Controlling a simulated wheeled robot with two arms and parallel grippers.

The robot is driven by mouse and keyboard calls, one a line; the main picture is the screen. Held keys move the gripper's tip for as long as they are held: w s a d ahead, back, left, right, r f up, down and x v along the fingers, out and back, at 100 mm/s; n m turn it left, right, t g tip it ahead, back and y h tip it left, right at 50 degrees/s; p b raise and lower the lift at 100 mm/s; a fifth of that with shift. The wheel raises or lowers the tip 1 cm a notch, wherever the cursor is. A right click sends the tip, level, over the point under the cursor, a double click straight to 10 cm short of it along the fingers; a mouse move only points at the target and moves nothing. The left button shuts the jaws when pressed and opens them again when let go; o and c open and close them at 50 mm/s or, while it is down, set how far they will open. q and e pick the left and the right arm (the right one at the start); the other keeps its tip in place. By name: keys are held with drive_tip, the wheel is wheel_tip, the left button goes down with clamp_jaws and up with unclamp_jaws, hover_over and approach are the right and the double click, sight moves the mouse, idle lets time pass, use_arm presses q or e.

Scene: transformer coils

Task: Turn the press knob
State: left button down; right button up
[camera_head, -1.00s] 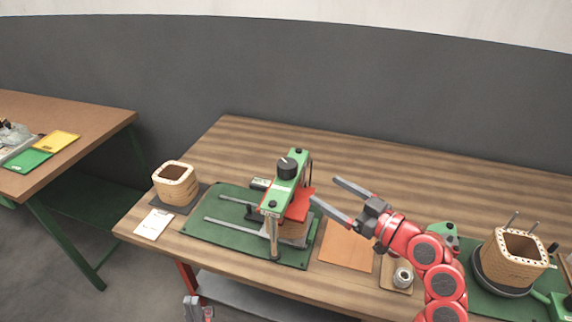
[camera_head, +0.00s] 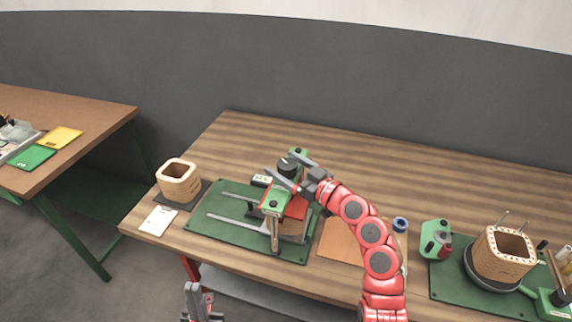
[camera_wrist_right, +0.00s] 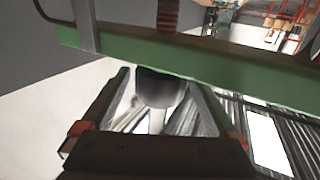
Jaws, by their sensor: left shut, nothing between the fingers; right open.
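The press (camera_head: 273,205) stands on a green mat, with a green top beam and a red plate. Its black knob (camera_head: 288,167) sits on top of the beam. My right gripper (camera_head: 280,162) is open at the knob, one finger on each side of it. In the right wrist view the dark knob (camera_wrist_right: 160,88) is between the open fingers, with the green beam (camera_wrist_right: 225,62) behind it. I cannot tell whether the fingers touch it. My left gripper (camera_head: 197,295) is shut and empty, low in front of the table's front edge.
A wooden coil former (camera_head: 178,182) stands left of the press, with a white card (camera_head: 158,220) in front. An orange sheet (camera_head: 340,243) lies right of the press. Another former (camera_head: 503,255) stands on a round base at the right. The table's back is clear.

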drive_tip(key=c, duration=1.4)
drive_tip(key=shift+m+t+h, duration=0.5)
drive_tip(key=shift+t+h, duration=0.1)
drive_tip(key=shift+m+t+h+p, duration=0.5)
drive_tip(key=shift+m+t+h, duration=0.1)
drive_tip(key=shift+h, duration=0.1)
drive_tip(key=o, duration=1.4)
drive_tip(key=shift+d, duration=0.1)
